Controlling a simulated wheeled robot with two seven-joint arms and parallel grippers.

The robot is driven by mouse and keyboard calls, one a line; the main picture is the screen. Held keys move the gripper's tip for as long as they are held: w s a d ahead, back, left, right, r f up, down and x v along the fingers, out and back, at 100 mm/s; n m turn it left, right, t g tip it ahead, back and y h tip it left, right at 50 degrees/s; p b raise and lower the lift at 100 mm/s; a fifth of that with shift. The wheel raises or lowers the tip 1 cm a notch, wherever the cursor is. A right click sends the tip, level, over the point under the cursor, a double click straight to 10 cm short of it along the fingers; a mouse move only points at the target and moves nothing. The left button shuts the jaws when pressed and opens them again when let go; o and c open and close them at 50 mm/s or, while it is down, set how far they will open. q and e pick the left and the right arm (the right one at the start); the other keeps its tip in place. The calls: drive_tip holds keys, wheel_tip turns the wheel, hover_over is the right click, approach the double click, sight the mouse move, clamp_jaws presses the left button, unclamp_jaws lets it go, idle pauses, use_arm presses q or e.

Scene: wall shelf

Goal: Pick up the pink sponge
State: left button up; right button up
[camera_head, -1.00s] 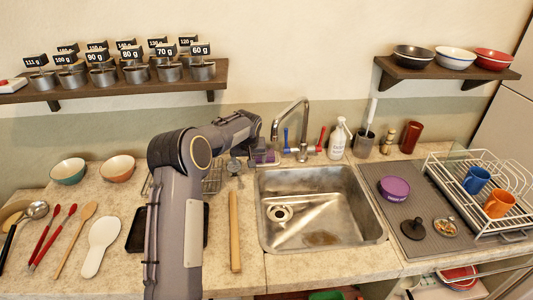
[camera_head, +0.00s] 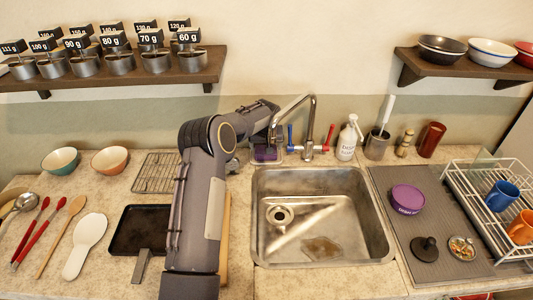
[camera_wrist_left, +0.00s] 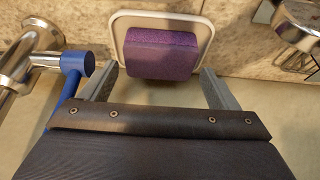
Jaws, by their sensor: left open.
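A purple sponge (camera_wrist_left: 160,52) lies in a pale, rounded dish (camera_wrist_left: 121,30) in the left wrist view. No clearly pink sponge shows. In the head view the sponge (camera_head: 265,154) is a small purple patch behind the sink's left back corner, partly hidden by my arm. My left gripper (camera_wrist_left: 160,73) is open, with one finger on each side of the sponge's near end. The sponge sits mostly beyond the fingertips, and I cannot tell whether they touch it. My right gripper is not in view.
The faucet (camera_head: 308,125), with blue and red handles, stands close to the right of my left gripper. Its blue handle (camera_wrist_left: 75,65) is near the left finger in the wrist view. A wire rack (camera_head: 157,172) and black tray (camera_head: 138,230) lie left of my arm. The sink (camera_head: 320,258) is empty.

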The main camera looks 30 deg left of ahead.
use_arm(q)
drive_tip(key=x, duration=0.3)
drive_tip(key=shift+w+f, duration=0.1)
drive_tip(key=shift+f, duration=0.15)
drive_tip(key=shift+c, duration=0.2)
drive_tip(key=c, duration=0.6)
drive_tip(key=shift+c, duration=0.2)
drive_tip(key=shift+r, duration=0.15)
drive_tip(key=shift+r+b, duration=0.3)
wheel_tip(320, 180, up, 9)
drive_tip(key=b, duration=0.2)
